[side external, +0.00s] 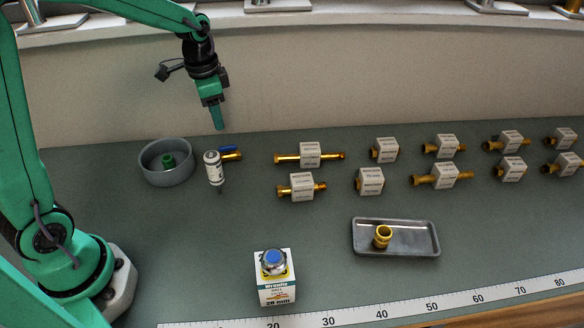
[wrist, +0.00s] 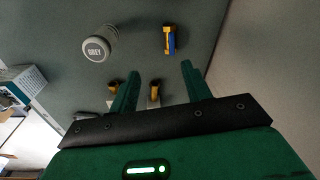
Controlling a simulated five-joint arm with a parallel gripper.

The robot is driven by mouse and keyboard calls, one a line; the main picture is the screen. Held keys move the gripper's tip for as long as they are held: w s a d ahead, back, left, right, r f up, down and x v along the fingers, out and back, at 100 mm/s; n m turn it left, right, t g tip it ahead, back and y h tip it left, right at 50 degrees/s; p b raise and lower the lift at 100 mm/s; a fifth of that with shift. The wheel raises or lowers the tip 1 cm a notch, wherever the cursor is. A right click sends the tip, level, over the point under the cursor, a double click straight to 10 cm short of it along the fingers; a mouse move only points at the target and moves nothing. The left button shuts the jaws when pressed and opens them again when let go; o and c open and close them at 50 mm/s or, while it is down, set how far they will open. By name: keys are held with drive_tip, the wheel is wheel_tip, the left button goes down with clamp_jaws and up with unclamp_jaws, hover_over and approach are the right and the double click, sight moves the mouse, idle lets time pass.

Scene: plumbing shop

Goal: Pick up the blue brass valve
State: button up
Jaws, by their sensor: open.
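The blue brass valve (side external: 231,154) lies on the green-grey bench, with a brass body and a blue handle. In the side view a white labelled bottle (side external: 214,168) stands in front of its left end. In the wrist view the valve (wrist: 169,40) lies beyond my fingertips, apart from them, and the bottle's grey top (wrist: 97,49) reads "GREY". My gripper (side external: 218,125) hangs well above the bench, a little left of the valve in the side view. In the wrist view its two fingers (wrist: 157,78) are spread, with nothing held between them.
A grey round bowl (side external: 166,175) with a green piece inside stands left of the bottle. Several tagged brass fittings (side external: 310,155) line the back right. A metal tray (side external: 420,251) holds a brass fitting (side external: 383,237). A box (side external: 277,291) with a blue-centred top stands in front, near a ruler (side external: 380,312).

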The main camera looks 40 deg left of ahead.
drive_tip(key=m+g, duration=0.1)
hover_over(227, 146)
wheel_tip(227, 146, down, 6)
drive_tip(key=shift+w+f, duration=0.1)
drive_tip(key=shift+f, duration=1.2)
drive_tip(key=shift+f, duration=0.1)
drive_tip(key=shift+f, duration=2.55)
clamp_jaws()
